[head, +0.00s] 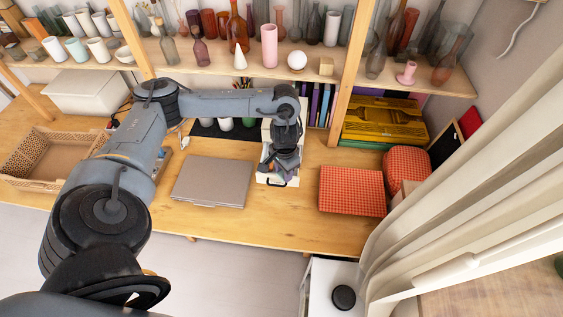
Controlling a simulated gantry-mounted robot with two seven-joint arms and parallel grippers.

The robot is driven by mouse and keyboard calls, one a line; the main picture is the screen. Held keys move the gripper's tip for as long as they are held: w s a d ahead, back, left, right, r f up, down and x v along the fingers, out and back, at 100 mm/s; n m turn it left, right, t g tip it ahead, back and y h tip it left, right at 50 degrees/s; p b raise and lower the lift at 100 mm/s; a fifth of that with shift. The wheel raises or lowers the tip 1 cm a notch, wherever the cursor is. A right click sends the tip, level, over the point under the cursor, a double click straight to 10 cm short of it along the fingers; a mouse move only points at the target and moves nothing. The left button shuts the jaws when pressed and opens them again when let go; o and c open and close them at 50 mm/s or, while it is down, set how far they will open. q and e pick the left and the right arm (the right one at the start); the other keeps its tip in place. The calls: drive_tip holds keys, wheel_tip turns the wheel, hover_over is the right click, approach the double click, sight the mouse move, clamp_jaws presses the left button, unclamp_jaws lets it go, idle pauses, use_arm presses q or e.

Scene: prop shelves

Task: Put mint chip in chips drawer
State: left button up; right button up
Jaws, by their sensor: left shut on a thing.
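I cannot pick out the mint chip for sure, and the drawer's inside is mostly covered by the gripper. My right gripper is not in view.
A closed grey laptop (212,181) lies left of the drawer. A red checked box (352,190) lies to its right. Books (318,105) stand behind. A shelf (225,67) of vases and cups hangs above. A woven basket (20,183) sits far left.

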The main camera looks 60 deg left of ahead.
use_arm(q)
drive_tip(key=shift+a+f, duration=0.1)
drive_tip(key=shift+a, duration=0.3)
drive_tip(key=w+a+f+b, duration=0.1)
drive_tip(key=a+f, duration=0.1)
drive_tip(key=a, duration=0.1)
drive_tip(key=w+a+f+b, duration=0.2)
drive_tip(key=a, duration=0.1)
drive_tip(key=w+a+f+b, duration=0.1)
drive_tip(key=w+a+f, duration=0.1)
drive_tip(key=a, duration=0.2)
drive_tip(key=shift+w+f, duration=0.2)
drive_tip(key=shift+f, duration=0.1)
wheel_tip(320, 180, down, 4)
drive_tip(key=b, duration=0.3)
drive_tip(key=shift+f, duration=0.15)
drive_tip(key=shift+f, duration=0.45)
drive_tip(key=o, duration=1)
